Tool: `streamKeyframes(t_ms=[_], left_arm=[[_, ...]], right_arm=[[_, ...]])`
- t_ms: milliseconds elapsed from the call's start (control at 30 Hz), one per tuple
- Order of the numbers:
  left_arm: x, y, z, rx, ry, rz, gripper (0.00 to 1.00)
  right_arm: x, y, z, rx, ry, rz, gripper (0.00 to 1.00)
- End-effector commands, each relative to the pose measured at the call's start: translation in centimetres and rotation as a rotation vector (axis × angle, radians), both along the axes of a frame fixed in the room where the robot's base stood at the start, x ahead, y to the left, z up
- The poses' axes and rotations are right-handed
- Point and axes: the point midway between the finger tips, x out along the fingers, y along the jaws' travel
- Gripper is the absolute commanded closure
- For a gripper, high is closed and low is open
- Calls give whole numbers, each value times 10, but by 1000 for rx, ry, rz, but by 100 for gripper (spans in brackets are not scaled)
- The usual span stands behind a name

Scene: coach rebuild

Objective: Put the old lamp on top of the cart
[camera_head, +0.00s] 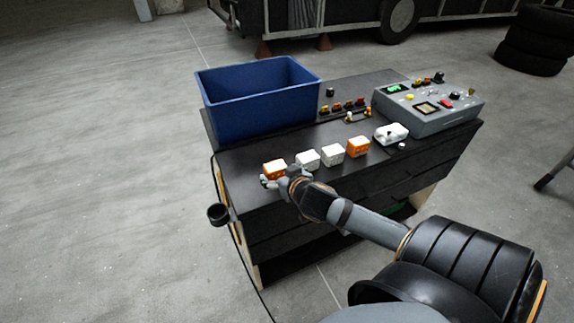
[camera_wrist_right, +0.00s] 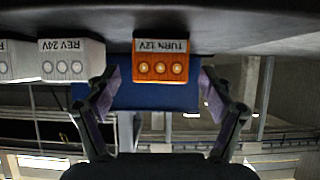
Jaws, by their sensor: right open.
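The black cart (camera_head: 245,186) stands ahead of me with a row of small boxes along its near edge. At the left end is an orange box (camera_head: 274,168); in the right wrist view this orange box (camera_wrist_right: 161,58) reads "TURN 12V" upside down. My right gripper (camera_head: 283,180) is open at the near side of this box. In the wrist view its fingers (camera_wrist_right: 160,92) stand apart on either side, with gaps between them and the box. I cannot tell which thing is the old lamp. My left gripper is not in view.
White boxes (camera_head: 307,158) (camera_head: 333,154), another orange box (camera_head: 358,148) and a white device (camera_head: 391,133) continue the row. A blue bin (camera_head: 262,106) stands at the back left of the top, a grey control panel (camera_head: 428,107) at the right. Small coloured parts (camera_head: 348,105) lie between them.

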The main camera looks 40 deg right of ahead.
Motion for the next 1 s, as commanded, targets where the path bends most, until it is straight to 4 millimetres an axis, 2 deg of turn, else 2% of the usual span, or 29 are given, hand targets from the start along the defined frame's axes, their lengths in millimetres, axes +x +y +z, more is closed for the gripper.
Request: streamKeyframes(t_ms=[33, 100, 300, 400, 1000], left_arm=[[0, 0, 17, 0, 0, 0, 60], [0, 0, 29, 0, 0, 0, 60], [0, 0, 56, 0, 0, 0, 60], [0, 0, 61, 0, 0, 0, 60], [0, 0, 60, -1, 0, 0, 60]], right_arm=[[-13, 3, 14, -8, 8, 8, 18], [-28, 7, 24, -6, 9, 7, 18], [-58, 14, 39, 2, 6, 1, 18], [-65, 16, 41, 2, 2, 1, 18], [-68, 16, 39, 2, 1, 0, 18]])
